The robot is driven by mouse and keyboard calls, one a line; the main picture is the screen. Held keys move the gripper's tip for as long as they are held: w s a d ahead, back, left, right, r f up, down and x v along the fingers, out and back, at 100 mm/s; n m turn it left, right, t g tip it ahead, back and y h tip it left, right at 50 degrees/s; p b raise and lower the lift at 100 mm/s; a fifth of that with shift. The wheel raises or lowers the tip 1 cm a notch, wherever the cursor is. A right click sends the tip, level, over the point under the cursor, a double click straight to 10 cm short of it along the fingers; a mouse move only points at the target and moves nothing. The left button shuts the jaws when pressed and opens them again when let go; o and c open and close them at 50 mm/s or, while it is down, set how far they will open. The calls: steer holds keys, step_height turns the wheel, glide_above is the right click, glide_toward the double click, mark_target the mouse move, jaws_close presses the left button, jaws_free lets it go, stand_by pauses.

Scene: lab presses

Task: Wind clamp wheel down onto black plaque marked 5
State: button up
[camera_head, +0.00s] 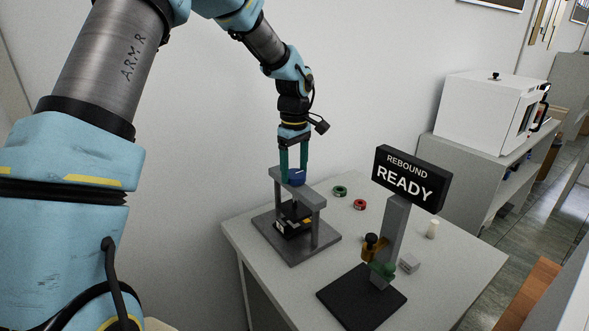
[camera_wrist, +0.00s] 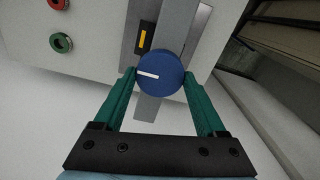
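The blue clamp wheel (camera_head: 296,177) sits on top of the grey press frame (camera_head: 314,198). In the wrist view the wheel (camera_wrist: 160,73) shows a white mark pointing left. My gripper (camera_head: 294,176) reaches down from above, its two green fingers on opposite sides of the wheel. In the wrist view the fingertips (camera_wrist: 160,76) meet the wheel's rim with no gap that I can see. Under the crossbar is a dark block with a yellow and pale label (camera_head: 281,226); its marking is too small to read, and the screw's contact with it is hidden.
A black sign (camera_head: 410,179) reading "REBOUND READY" stands on a grey post (camera_head: 393,225) right of the press. A green ring (camera_head: 340,191), a red ring (camera_head: 360,204) and a white cylinder (camera_head: 432,229) lie about the table (camera_head: 461,265). A white oven (camera_head: 479,108) stands behind.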

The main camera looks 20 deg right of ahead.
steer(key=c, duration=0.8)
steer(key=shift+c, duration=0.2)
